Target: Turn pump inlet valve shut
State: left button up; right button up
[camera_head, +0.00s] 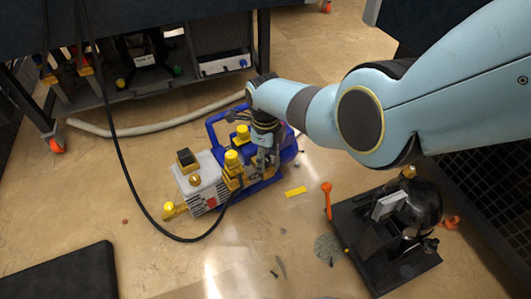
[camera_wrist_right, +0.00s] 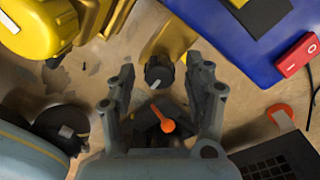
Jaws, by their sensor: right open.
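The vacuum pump stands on the floor in the head view, with a blue frame (camera_head: 216,132), a grey finned body (camera_head: 200,180) and yellow fittings (camera_head: 232,158). My right gripper (camera_head: 262,158) reaches down over its right-hand end. In the right wrist view a black round knob (camera_wrist_right: 159,76) with a pale mark sits by a yellow fitting, between the open fingertips; it looks like the inlet valve. I cannot tell whether the fingers touch it. An orange-tipped dark piece (camera_wrist_right: 168,126) shows nearer the palm. My left gripper is out of view.
A black hose (camera_head: 130,180) loops in front of the pump. A black device (camera_head: 385,240) with an orange handle (camera_head: 327,198) stands at lower right. A workbench stands behind.

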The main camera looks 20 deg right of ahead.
aim_at(266, 158)
notch_tip(266, 158, up, 12)
dwell(0.6)
jog(key=shift+f, duration=0.1)
